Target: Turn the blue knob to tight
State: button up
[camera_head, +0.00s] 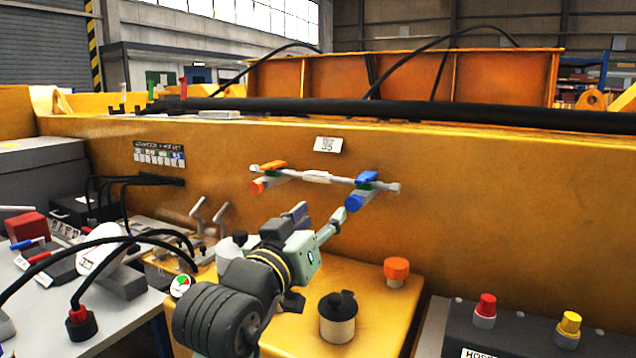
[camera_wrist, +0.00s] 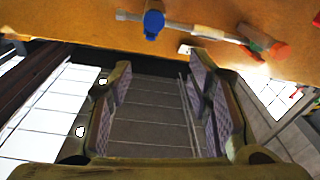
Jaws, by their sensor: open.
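The blue knob (camera_head: 358,199) sticks out from the right end of a thin pipe on the orange wall, with a blue lever beside it. In the wrist view the blue knob (camera_wrist: 153,24) is at the top, beyond the fingertips and roughly between them from left to right. My gripper (camera_head: 320,216) is open and empty, below and to the left of the knob; one finger reaches close to it in the picture, but contact cannot be told. In the wrist view my gripper (camera_wrist: 160,72) has its fingers spread. No tight marking is readable.
An orange-red knob (camera_head: 257,186) and orange lever sit at the pipe's left end. Below are an orange cap (camera_head: 396,270), a black-topped cup (camera_head: 338,317) and a panel with a red button (camera_head: 485,306) and yellow button (camera_head: 569,323). Cables and tools crowd the left bench.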

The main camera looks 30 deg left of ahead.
aim_at(351, 203)
jog(key=shift+m+g+h, duration=0.3)
jog(key=shift+g+h, duration=0.2)
jog(key=w+p, duration=0.1)
jog(key=w, duration=0.2)
jog(key=w+p, duration=0.1)
jog(key=w, duration=0.3)
jog(key=w+d+f+p, duration=0.1)
jog(key=w, duration=0.3)
jog(key=shift+w+f, duration=0.1)
jog(key=shift+w, duration=0.15)
jog(key=shift+c, duration=0.5)
grip_shut()
